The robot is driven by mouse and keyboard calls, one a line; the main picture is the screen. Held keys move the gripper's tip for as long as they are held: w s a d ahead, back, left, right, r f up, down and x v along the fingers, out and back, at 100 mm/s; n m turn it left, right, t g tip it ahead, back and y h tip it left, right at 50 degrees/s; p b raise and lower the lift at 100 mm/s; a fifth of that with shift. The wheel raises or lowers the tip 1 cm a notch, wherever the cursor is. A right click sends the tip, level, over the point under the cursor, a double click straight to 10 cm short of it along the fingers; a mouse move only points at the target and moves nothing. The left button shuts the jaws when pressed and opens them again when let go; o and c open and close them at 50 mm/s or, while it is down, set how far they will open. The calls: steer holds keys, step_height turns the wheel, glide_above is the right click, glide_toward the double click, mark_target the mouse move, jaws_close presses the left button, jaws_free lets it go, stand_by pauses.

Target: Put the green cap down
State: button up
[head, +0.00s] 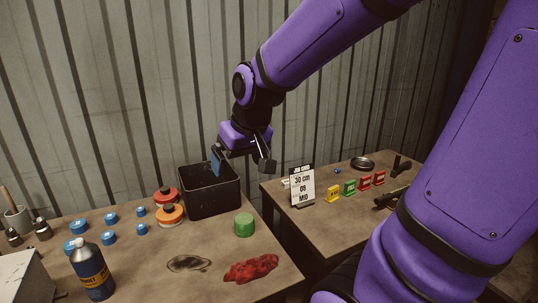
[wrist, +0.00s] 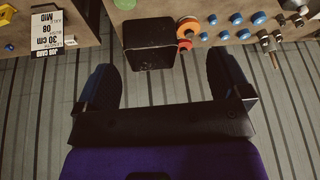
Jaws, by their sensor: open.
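The green cap (head: 244,225) stands on the left table, in front and to the right of the black bin. In the wrist view the green cap (wrist: 124,3) is partly cut off by the top edge. My gripper (head: 243,164) is open and empty, raised above and behind the black bin. The wrist view shows its two dark fingers (wrist: 164,85) wide apart with nothing between them. The gripper is clear of the cap.
The black bin (head: 208,197) stands at the table's back edge. A job card (head: 301,187) stands on the right table.

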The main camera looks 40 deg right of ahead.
steer(key=s+a+r, duration=0.1)
steer(key=s+r, duration=0.2)
steer(key=s, duration=0.3)
steer(key=s+a+r+n, duration=0.1)
steer(key=s+a+r, duration=0.1)
steer(key=s, duration=0.4)
steer(key=shift+s+r+t, duration=0.4)
steer(key=shift+r, duration=0.3)
stand_by(1.1)
